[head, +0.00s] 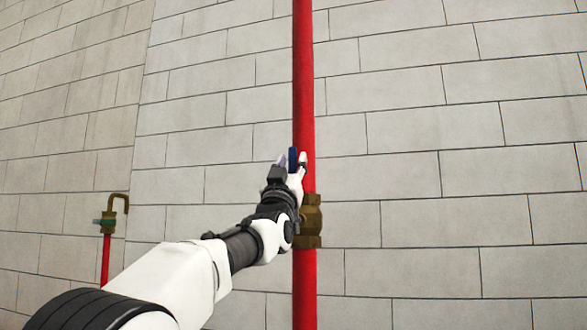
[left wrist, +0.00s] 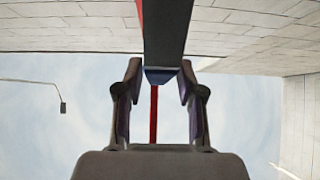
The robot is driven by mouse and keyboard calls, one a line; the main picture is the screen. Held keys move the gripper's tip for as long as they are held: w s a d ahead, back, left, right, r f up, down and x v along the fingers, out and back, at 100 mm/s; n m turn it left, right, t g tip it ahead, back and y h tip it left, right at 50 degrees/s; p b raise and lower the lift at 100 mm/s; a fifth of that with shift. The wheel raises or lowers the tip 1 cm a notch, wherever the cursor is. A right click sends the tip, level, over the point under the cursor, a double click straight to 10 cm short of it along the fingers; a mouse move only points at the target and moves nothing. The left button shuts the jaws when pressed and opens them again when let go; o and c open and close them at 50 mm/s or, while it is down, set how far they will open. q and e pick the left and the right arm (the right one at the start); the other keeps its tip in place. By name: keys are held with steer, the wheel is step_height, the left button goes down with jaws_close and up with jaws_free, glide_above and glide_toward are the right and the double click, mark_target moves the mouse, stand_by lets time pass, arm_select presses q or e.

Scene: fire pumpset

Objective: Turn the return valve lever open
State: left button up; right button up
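The return valve has a brass body (head: 311,221) on a red upright pipe (head: 303,90) against the wall. Its lever, a dark bar with a blue end, shows at my left gripper in the head view (head: 292,158). In the left wrist view the lever (left wrist: 164,35) comes down from the top edge between the two fingers. My left gripper (head: 292,162) is above the brass body, in front of the pipe. My forearm hides part of the valve. My right gripper is not in view.
A shorter red pipe with a brass fitting (head: 108,222) and a hooked top stands at the left. The grey block wall (head: 430,170) is behind everything. The wall to the right of the valve is clear.

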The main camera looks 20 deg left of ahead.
arm_select(q)
steer(key=shift+w+f, duration=0.1)
steer(key=shift+f, duration=0.15)
steer(key=shift+f, duration=0.1)
steer(key=shift+f, duration=0.15)
steer(key=v, duration=1.1)
steer(key=shift+s, duration=0.5)
steer(key=shift+w+f, duration=0.1)
